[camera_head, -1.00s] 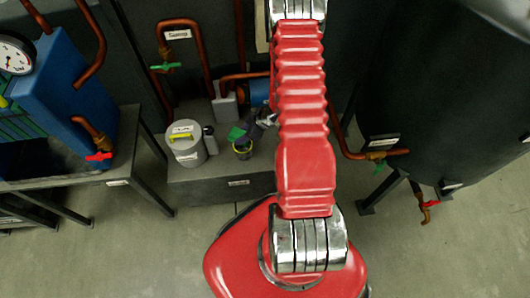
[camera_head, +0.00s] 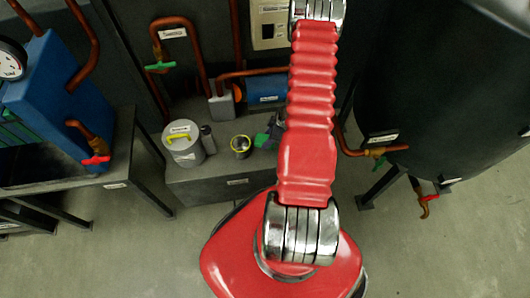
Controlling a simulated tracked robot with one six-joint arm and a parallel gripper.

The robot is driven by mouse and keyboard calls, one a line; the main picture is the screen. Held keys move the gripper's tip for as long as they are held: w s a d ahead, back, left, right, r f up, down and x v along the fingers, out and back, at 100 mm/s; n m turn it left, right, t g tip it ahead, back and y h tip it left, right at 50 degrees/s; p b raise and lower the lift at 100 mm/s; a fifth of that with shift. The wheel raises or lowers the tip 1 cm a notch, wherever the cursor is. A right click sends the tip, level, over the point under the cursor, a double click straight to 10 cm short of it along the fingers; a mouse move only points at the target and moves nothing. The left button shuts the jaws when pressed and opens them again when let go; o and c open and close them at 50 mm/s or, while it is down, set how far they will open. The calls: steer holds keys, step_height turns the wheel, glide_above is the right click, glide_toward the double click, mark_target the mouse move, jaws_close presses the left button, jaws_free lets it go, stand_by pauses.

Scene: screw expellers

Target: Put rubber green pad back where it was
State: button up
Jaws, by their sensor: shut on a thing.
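The green pad (camera_head: 262,140) shows just right of the small yellow-rimmed cup, over the grey bench (camera_head: 215,184). My gripper (camera_head: 269,133) is shut on the pad. My red arm hides part of the gripper from this view. I cannot tell whether the pad touches the bench top or is held above it.
The yellow-rimmed cup (camera_head: 241,145), a dark little bottle (camera_head: 208,139) and a grey canister with a yellow handle (camera_head: 183,146) stand left of the gripper. A blue motor (camera_head: 266,88) and copper pipes are behind. A dark tank (camera_head: 435,95) is at right.

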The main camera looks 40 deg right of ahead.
steer(key=shift+f, duration=2.55)
steer(key=shift+f, duration=0.15)
steer(key=shift+f, duration=1.95)
steer(key=o, duration=1.1)
steer(key=v, duration=1.2)
